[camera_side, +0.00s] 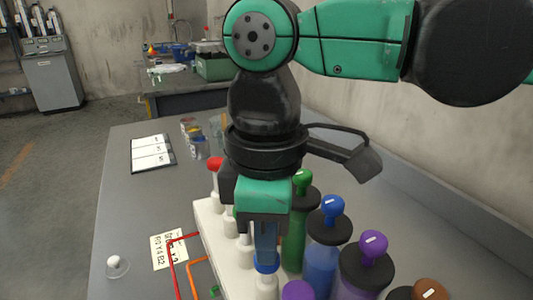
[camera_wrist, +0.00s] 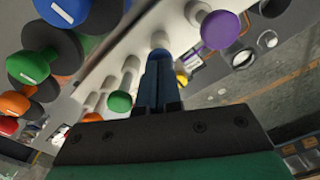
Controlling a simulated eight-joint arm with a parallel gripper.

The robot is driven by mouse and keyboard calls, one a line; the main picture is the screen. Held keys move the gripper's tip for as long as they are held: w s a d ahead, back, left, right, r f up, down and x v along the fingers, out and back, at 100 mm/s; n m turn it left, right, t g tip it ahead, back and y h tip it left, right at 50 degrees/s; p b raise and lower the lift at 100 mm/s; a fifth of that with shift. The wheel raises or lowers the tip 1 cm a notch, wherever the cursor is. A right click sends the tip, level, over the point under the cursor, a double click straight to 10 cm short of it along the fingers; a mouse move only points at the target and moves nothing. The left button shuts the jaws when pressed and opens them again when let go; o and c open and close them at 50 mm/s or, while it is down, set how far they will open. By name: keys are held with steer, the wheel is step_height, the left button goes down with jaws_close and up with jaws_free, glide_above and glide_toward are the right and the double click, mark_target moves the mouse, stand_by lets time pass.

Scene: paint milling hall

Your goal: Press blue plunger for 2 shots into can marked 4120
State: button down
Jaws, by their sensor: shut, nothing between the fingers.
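My gripper (camera_side: 266,258) points down with its fingers together, directly over the small blue plunger (camera_side: 267,267) on a white pump body. The fingertips look at or just above its top; I cannot tell whether they touch it. In the wrist view my gripper (camera_wrist: 160,58) hides most of that plunger. A green plunger (camera_wrist: 119,101) and a purple plunger (camera_wrist: 220,30) stand on either side in the same white row. A larger blue-knobbed bottle (camera_side: 325,245) stands behind the row. Several small cans (camera_side: 197,143) are at the back; their marks are too small to read.
Large bottles with green (camera_side: 302,181), purple (camera_side: 373,246) and brown knobs stand close right of the gripper. Red (camera_side: 172,268) and orange tubes lie left of the white rack (camera_side: 207,215).

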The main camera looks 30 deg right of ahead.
steer(key=shift+r, duration=2.05)
steer(key=shift+r, duration=2.5)
steer(key=w+d+f+m+t+y, duration=0.1)
steer(key=w+d+f+m+t, duration=0.1)
steer(key=w+d+m, duration=0.1)
steer(key=w+d+m+t+y, duration=0.1)
steer(key=w+d+m+t, duration=0.1)
steer(key=shift+w+d+f+y, duration=0.1)
steer(key=shift+w+f+y, duration=0.05)
steer(key=shift+f+y, duration=0.2)
steer(key=s+d+f+m+t+h, duration=0.2)
steer(key=d+f+m, duration=0.5)
steer(key=d+f, duration=0.6)
steer(key=d+t, duration=0.1)
steer(key=d, duration=0.4)
steer(key=shift+f+h, duration=0.35)
steer(key=shift+f, duration=0.05)
steer(key=shift+a, duration=0.1)
